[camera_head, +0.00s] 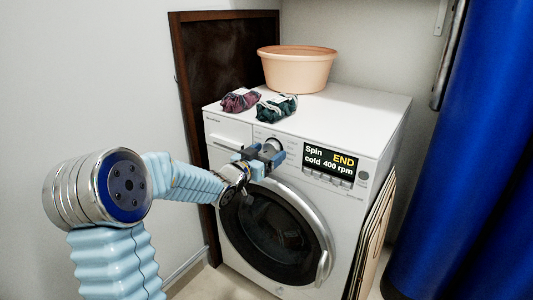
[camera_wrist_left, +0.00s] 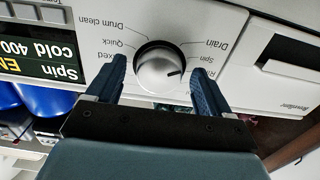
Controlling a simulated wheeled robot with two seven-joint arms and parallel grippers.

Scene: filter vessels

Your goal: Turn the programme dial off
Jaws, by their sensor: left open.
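The programme dial (camera_wrist_left: 160,68) is a round silver knob on the washing machine's white front panel, seen upside down in the left wrist view. Its dark mark points toward the side of the Spin label. My left gripper (camera_wrist_left: 157,70) is open, with one blue finger on each side of the dial; I cannot tell whether they touch it. In the head view the left gripper (camera_head: 263,153) is at the panel, left of the display, and mostly hides the dial. The display (camera_head: 329,162) reads Spin, cold, 400 rpm, END. My right gripper is not in view.
The washing machine (camera_head: 350,115) has a round door (camera_head: 275,235) below the panel. A peach basin (camera_head: 297,70) and two dark cloth bundles (camera_head: 241,99) (camera_head: 277,107) sit on top.

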